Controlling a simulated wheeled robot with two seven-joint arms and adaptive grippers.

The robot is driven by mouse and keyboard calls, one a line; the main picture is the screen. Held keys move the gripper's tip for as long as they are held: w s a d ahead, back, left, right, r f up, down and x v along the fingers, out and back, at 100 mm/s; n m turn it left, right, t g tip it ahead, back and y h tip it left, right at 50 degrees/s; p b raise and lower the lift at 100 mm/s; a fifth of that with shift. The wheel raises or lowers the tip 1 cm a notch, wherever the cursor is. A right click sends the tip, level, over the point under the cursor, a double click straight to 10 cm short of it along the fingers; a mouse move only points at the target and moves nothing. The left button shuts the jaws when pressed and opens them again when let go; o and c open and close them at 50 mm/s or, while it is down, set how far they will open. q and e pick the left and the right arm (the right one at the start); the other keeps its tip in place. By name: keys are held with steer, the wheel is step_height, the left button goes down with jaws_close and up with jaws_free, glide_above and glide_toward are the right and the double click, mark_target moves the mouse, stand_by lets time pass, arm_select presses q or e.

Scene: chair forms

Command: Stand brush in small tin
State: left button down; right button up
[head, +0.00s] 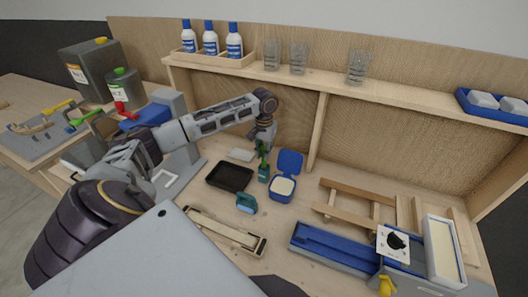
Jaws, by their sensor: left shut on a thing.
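My left gripper (264,140) comes in from the left and points down over the back middle of the bench. It is shut on a slim green brush (262,154), held roughly upright. Directly below the brush is a small dark green tin (263,174). The brush's lower end overlaps the tin's top in this view; I cannot tell whether it is inside, touching or just above. The brush's upper part is partly hidden by the fingers. My right gripper is not in view.
An open blue box (283,189) with pale contents stands just right of the small tin. A black tray (229,177) lies to its left, a teal container (246,203) in front. Wooden frame pieces (350,205) lie right. A shelf (330,88) with glasses runs above.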

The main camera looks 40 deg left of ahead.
arm_select(q)
steer(key=c, duration=1.3)
jaws_free()
steer(key=shift+r, duration=0.15)
steer(key=shift+r, duration=5.85)
